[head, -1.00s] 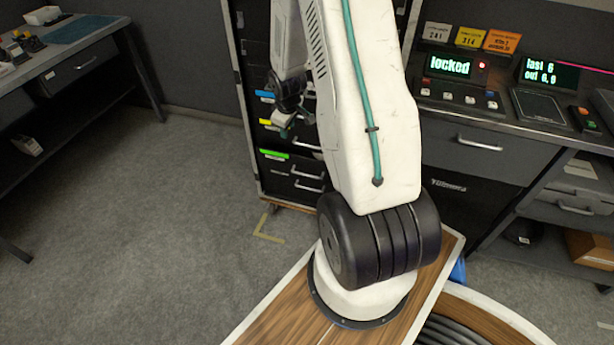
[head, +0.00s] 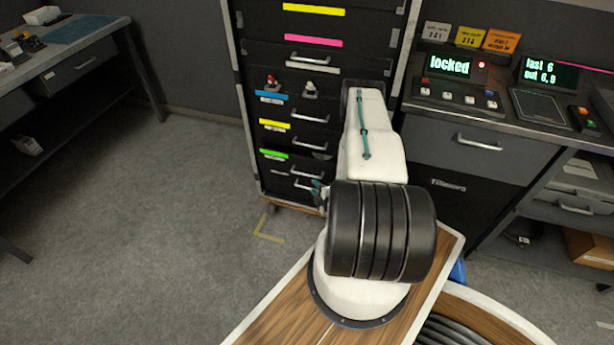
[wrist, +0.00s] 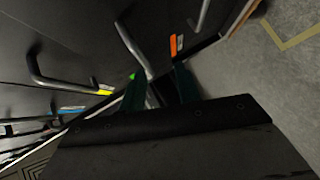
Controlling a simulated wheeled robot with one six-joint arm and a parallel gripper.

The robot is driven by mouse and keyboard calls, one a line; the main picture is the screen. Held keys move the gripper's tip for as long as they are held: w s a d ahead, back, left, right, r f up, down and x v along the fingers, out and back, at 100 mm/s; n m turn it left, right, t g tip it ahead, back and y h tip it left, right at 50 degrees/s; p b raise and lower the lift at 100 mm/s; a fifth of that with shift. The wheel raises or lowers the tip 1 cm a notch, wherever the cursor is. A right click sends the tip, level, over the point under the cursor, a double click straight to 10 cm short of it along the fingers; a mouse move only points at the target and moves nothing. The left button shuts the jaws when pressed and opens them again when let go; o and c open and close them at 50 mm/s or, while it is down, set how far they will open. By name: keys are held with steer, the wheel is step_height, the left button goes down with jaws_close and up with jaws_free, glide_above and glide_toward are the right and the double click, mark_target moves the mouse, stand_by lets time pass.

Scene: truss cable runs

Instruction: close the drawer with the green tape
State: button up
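The green tape (head: 273,154) marks a low drawer in the dark cabinet in the head view. In the wrist view the green tape (wrist: 132,76) shows as a small patch beside a bar handle (wrist: 130,45). I cannot tell how far this drawer stands out. My gripper (wrist: 160,92) has two dark green fingers set apart, close to the green tape and handle. The gap between them seems empty. In the head view my arm hides most of the gripper; a bit of it shows low in front of the cabinet.
Other drawers carry blue tape (head: 271,96), yellow tape (head: 274,125) and pink tape (head: 313,41). Orange tape (wrist: 174,45) shows near the handle. A workbench (head: 482,138) with a "locked" display (head: 449,66) stands right. The grey floor (head: 170,210) left is clear.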

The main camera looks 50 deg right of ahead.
mark_target(307, 175)
steer(key=shift+n+t+h, duration=0.3)
steer(key=shift+n+t, duration=0.2)
steer(key=shift+t, duration=0.1)
steer(key=x, duration=0.2)
steer(key=r+x, duration=0.1)
steer(key=x, duration=0.4)
steer(key=shift+w+d+r, duration=0.15)
steer(key=shift+w+r, duration=0.15)
steer(key=shift+w, duration=0.1)
jaws_close()
